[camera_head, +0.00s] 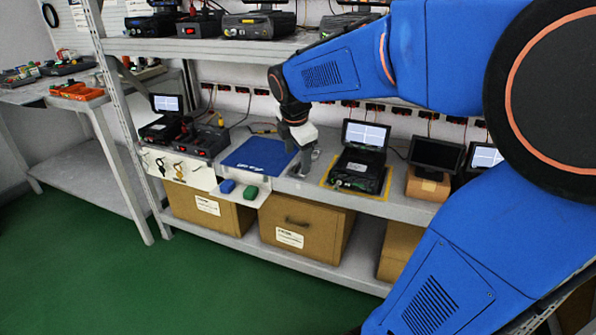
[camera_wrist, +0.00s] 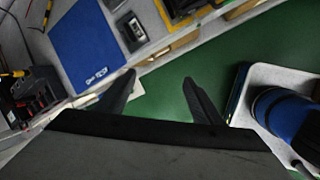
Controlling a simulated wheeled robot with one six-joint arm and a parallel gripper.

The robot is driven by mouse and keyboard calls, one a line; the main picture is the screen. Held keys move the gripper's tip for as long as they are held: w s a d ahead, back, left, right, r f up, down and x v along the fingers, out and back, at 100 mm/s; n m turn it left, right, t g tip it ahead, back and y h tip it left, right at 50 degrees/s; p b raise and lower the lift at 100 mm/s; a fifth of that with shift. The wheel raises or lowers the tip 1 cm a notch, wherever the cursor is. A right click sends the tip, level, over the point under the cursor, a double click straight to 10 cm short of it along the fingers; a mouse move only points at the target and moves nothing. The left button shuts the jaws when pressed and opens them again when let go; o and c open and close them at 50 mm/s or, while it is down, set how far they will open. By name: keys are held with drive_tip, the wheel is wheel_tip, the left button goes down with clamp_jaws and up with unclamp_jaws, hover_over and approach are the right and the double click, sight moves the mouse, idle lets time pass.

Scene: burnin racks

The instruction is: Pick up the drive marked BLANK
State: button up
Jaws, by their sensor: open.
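No marking that reads BLANK can be made out in either view. A small grey, drive-like block (camera_wrist: 131,32) lies on the shelf beside the blue mat (camera_wrist: 85,45) in the wrist view; its label is too small to read. My gripper (camera_head: 303,165) is over the shelf, right of the blue mat (camera_head: 260,155). In the wrist view my gripper (camera_wrist: 160,80) is open, with nothing between its fingers.
An instrument with a lit screen (camera_head: 361,160) stands in a yellow outline right of my gripper. Dark devices (camera_head: 202,140) stand left of the mat. Cardboard boxes (camera_head: 300,225) fill the lower shelf. The upper shelf (camera_head: 200,48) hangs above. Green floor (camera_head: 100,270) is clear in front.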

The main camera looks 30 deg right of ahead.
sight(298, 166)
drive_tip(key=w+d+f+n+h, duration=0.1)
drive_tip(key=w+d+n, duration=0.25)
drive_tip(key=w, duration=0.25)
drive_tip(key=w+d+f+n, duration=0.2)
drive_tip(key=w+n, duration=0.3)
drive_tip(key=shift+g, duration=0.3)
drive_tip(key=x, duration=1.1)
drive_tip(key=shift+w+f, duration=0.2)
drive_tip(key=shift+w, duration=0.2)
drive_tip(key=c, duration=0.8)
